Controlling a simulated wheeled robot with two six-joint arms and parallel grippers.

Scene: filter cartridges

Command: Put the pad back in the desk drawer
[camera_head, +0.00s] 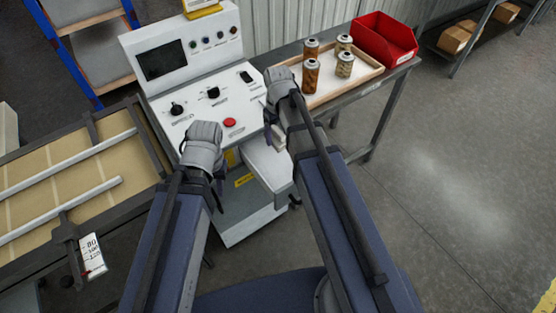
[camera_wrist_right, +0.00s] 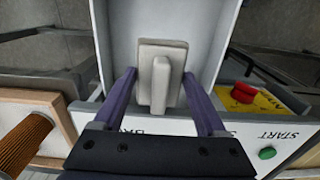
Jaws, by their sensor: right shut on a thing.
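The pad (camera_wrist_right: 160,75) is a pale grey plate with a raised bar down its middle. The open white drawer (camera_head: 268,168) juts from the front of the control desk. In the right wrist view the drawer's walls (camera_wrist_right: 222,45) lie around and behind the pad; I cannot tell whether the pad touches its floor. My left gripper (camera_head: 203,150) is over the left front of the desk; its fingers are hidden.
The control desk (camera_head: 190,125) has knobs and a red button (camera_head: 230,122). To its right, a bench holds a wooden tray (camera_head: 322,92) with several filter cartridges (camera_head: 311,75) and a red bin (camera_head: 383,40). A conveyor (camera_head: 75,165) stands at the left.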

